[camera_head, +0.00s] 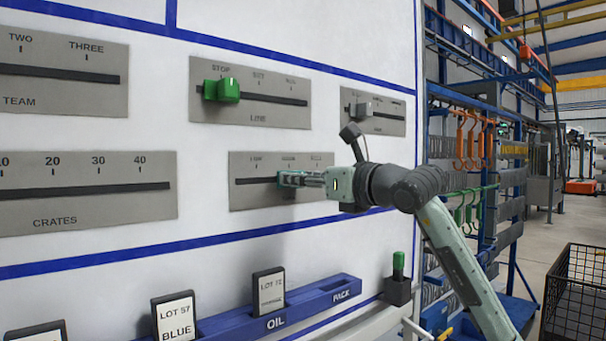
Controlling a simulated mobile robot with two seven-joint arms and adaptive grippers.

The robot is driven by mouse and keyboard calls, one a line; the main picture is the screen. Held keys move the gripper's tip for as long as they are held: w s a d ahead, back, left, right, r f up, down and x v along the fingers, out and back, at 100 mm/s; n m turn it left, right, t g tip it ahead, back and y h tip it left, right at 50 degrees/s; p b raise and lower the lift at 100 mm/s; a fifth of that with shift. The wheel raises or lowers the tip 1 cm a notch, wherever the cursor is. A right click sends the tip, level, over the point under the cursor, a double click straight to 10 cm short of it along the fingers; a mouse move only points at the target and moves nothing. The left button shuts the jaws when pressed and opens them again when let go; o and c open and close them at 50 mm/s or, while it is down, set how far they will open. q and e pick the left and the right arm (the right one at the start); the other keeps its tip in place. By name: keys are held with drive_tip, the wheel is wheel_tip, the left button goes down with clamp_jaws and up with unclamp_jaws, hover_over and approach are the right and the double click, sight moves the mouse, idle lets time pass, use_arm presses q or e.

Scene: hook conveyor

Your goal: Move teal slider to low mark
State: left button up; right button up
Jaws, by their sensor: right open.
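The teal slider (285,179) sits near the middle of the slot on a grey plate (243,200) on the white board, below the middle of three small marks. The leftmost mark seems to read LOW; the lettering is blurred. My right gripper (292,180) reaches in from the right with its fingertips at the slider. The jaws are open around or just in front of it, and they hide most of it. I cannot tell whether they touch it. My left gripper is not in view.
Above are a plate with a green slider (221,90) and one with a grey slider (364,109). A CRATES plate (85,212) is at left. Below, a blue rail (325,296) holds lot cards. A green-topped marker (398,266) stands in a dark holder.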

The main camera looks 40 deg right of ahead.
drive_tip(key=shift+c, duration=0.3)
clamp_jaws()
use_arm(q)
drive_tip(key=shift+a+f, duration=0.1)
